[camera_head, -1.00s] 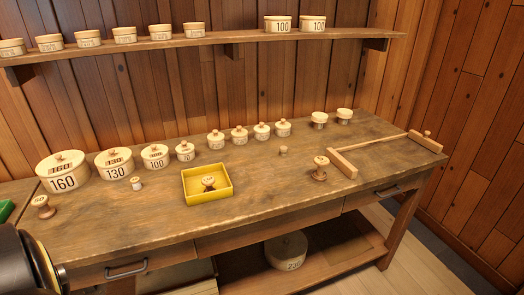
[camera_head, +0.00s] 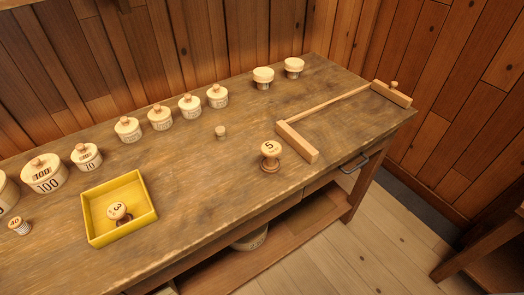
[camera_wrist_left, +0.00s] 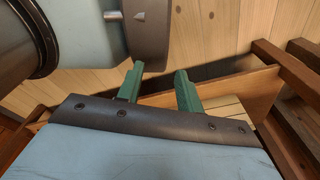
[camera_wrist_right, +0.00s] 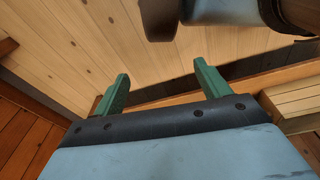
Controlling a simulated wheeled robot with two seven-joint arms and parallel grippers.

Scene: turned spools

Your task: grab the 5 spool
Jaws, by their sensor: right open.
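The spool marked 5 (camera_head: 270,156) stands upright on the wooden workbench in the head view, near the front edge and left of a wooden bar frame. Neither gripper shows in the head view. My left gripper (camera_wrist_left: 158,86) shows in its wrist view with its green fingers apart and nothing between them. My right gripper (camera_wrist_right: 160,90) shows in its wrist view with its green fingers apart and empty. Both wrist views show floor planks and bench woodwork, not the spool.
A yellow tray (camera_head: 148,220) holds a spool marked 3 (camera_head: 117,211). Several lidded round boxes (camera_head: 160,117) line the back. A small wooden peg (camera_head: 221,132) stands behind the 5 spool. The wooden bar frame (camera_head: 298,142) lies to its right. Bench surface between tray and spool is clear.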

